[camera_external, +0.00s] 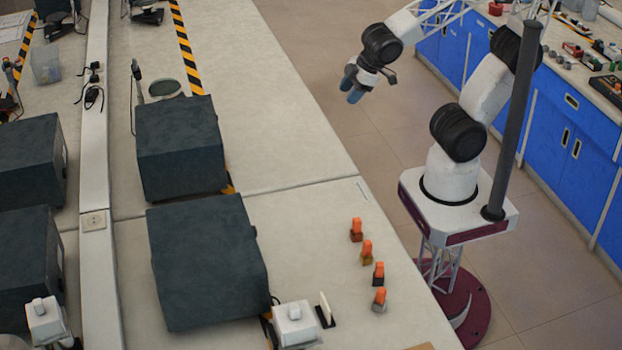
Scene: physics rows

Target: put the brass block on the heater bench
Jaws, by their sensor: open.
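Several small blocks with orange tops stand in a row on the pale table, left of my base. The second from the back has a yellowish-brown lower part and looks like the brass block (366,259). My gripper (352,88), with blue fingertips, is open and empty. It is raised at the upper middle of the view, well away from the blocks. I cannot tell for sure which thing is the heater bench; a white device (295,325) with a small knob stands at the table's front, left of the blocks.
The other blocks are reddish-brown (356,237), dark (378,281) and grey (378,307). Two large dark boxes (181,148) (207,262) stand left of them. A small dark stand with a white upright plate (326,311) is beside the white device.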

